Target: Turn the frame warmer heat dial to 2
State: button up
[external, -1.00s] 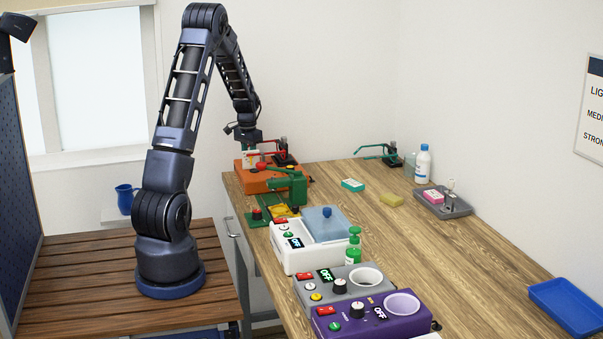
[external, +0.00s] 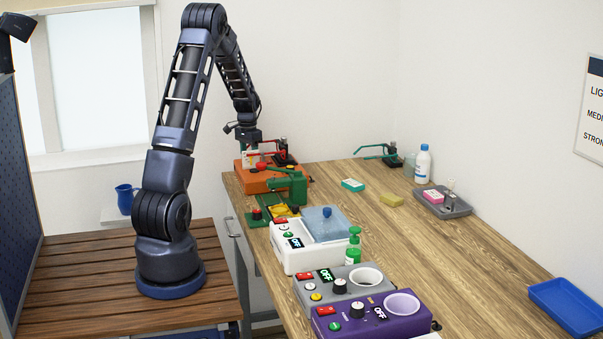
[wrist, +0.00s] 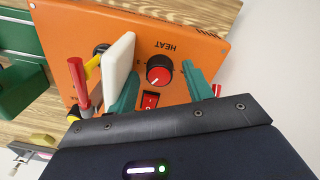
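The frame warmer is an orange box (external: 262,181) at the far left end of the bench; its top fills much of the wrist view (wrist: 208,57). Its red heat dial (wrist: 159,70) has a dark collar and a pale pointer mark, beside the upside-down word HEAT. In the external view my gripper (external: 249,151) is small and partly hidden.
A red rocker switch (wrist: 150,101) sits near the dial. A white upright piece (wrist: 118,62) and a red-handled lever (wrist: 78,80) stand close to the left finger. A green press (external: 287,187) stands nearby. The middle of the bench (external: 420,245) is mostly clear.

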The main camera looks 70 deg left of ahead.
notch_tip(320, 180, up, 11)
jog(key=shift+a, duration=0.15)
dwell(0.5)
dwell(0.4)
jog(key=w+d+r+m+t, duration=0.15)
jog(key=d+r, duration=0.35)
jog(key=d, duration=0.6)
jog(key=w+d+r+y, duration=0.15)
jog(key=d+r, duration=0.25)
jog(key=d, duration=0.7)
jog(key=w+d+r+m+t+h, duration=0.15)
jog(key=d+r, duration=0.35)
jog(key=d, duration=0.6)
jog(key=s+d+m, duration=0.1)
jog(key=s+d, duration=0.6)
jog(key=d, duration=0.5)
jog(key=s+d+m+t, duration=0.1)
jog(key=s+d, duration=0.7)
jog(key=d, duration=0.4)
jog(key=shift+s, duration=0.2)
